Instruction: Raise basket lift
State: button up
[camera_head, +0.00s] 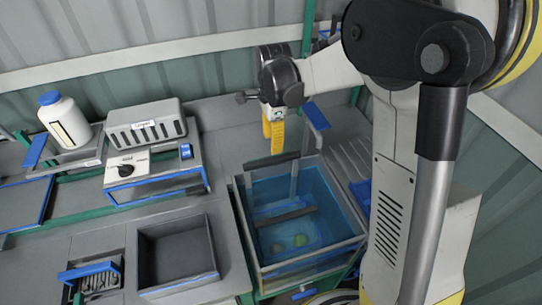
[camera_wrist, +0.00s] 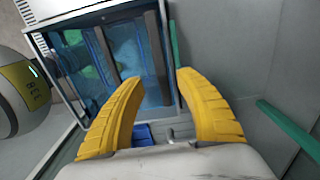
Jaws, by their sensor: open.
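A tank of blue water (camera_head: 246,215) with a pale frame stands right of centre in the head view. Green round items (camera_head: 300,240) show in it, low in the water. A dark crossbar (camera_head: 285,216) and a pale upright bar (camera_head: 293,180) show at the tank; I cannot tell which part is the lift's handle.
Left of the tank are an empty grey bin (camera_head: 178,285) and a small tray with a blue handle (camera_head: 88,270). A control box with a dark knob (camera_head: 125,170), a vented grey box (camera_head: 145,125) and a white bottle with a blue cap (camera_head: 65,122) stand behind them.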

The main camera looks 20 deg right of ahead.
aim_at(272, 159)
notch_tip(272, 159, down, 8)
jog(key=shift+f+b, duration=0.15)
jog(key=shift+b, duration=0.75)
grip_shut()
